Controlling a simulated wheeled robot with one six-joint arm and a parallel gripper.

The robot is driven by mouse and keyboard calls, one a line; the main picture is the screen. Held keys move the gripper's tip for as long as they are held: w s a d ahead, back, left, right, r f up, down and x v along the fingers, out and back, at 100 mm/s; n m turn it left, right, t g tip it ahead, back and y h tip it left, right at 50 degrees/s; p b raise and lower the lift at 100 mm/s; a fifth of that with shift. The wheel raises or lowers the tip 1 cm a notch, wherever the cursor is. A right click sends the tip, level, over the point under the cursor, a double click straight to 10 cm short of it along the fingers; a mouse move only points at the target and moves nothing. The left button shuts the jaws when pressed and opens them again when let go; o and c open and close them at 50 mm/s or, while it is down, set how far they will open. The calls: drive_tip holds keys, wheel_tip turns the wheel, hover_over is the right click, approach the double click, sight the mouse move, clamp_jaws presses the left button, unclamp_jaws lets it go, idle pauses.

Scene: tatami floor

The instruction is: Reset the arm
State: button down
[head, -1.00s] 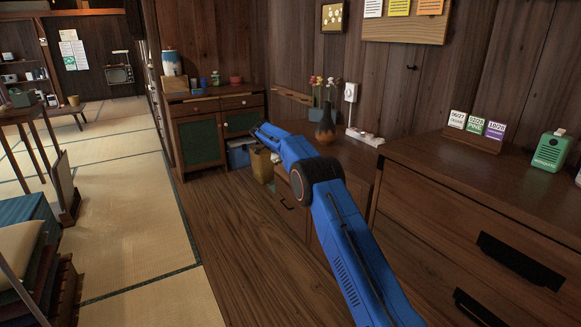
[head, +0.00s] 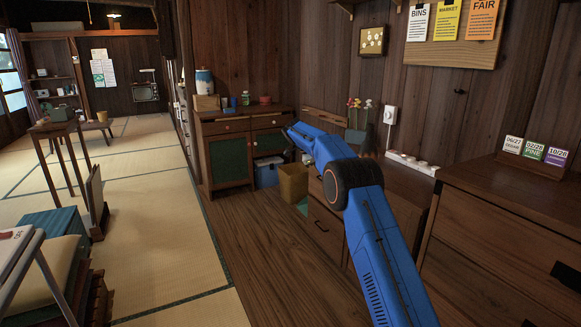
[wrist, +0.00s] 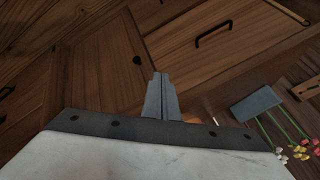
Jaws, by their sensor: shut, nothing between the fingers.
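My blue arm (head: 376,235) reaches up from the bottom right in the head view, bent at a dark round joint, with its far end (head: 305,131) pointing left toward the green-doored cabinet. In the wrist view my gripper (wrist: 158,76) shows as two grey fingers pressed together, empty. Wooden drawer fronts (wrist: 185,50) with dark handles fill the space beyond the fingers.
A green-doored cabinet (head: 229,160) stands at the back with a bin (head: 293,184) beside it. A drawer unit (head: 510,235) with date cards (head: 533,152) is at right. A blue box (head: 52,228) and cushion stack are at left. The tatami floor (head: 150,210) between is open.

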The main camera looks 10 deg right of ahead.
drive_tip(key=s+d+r+n+y, duration=0.25)
drive_tip(key=s+r+n, duration=0.35)
drive_tip(key=s+r, duration=0.9)
drive_tip(key=s+d+r+n, duration=0.1)
drive_tip(key=s+r+n, duration=0.15)
drive_tip(key=s, duration=0.95)
drive_tip(key=s+d+r+n, duration=0.1)
drive_tip(key=s+n, duration=0.2)
drive_tip(key=s, duration=0.8)
drive_tip(key=s+f+n+y, duration=0.1)
drive_tip(key=s+f+n, duration=0.1)
drive_tip(key=s, duration=0.9)
drive_tip(key=s+f+n+y, duration=0.2)
drive_tip(key=s+n, duration=0.1)
drive_tip(key=s, duration=0.9)
drive_tip(key=s+a+f+n, duration=0.1)
drive_tip(key=s+f+n, duration=0.1)
drive_tip(key=s+f, duration=0.4)
drive_tip(key=s+f+n+t, duration=0.1)
drive_tip(key=s+f, duration=0.5)
drive_tip(key=s, duration=0.6)
drive_tip(key=shift+a+n+y, duration=0.35)
drive_tip(key=shift+n+y, duration=0.1)
drive_tip(key=shift+n, duration=0.3)
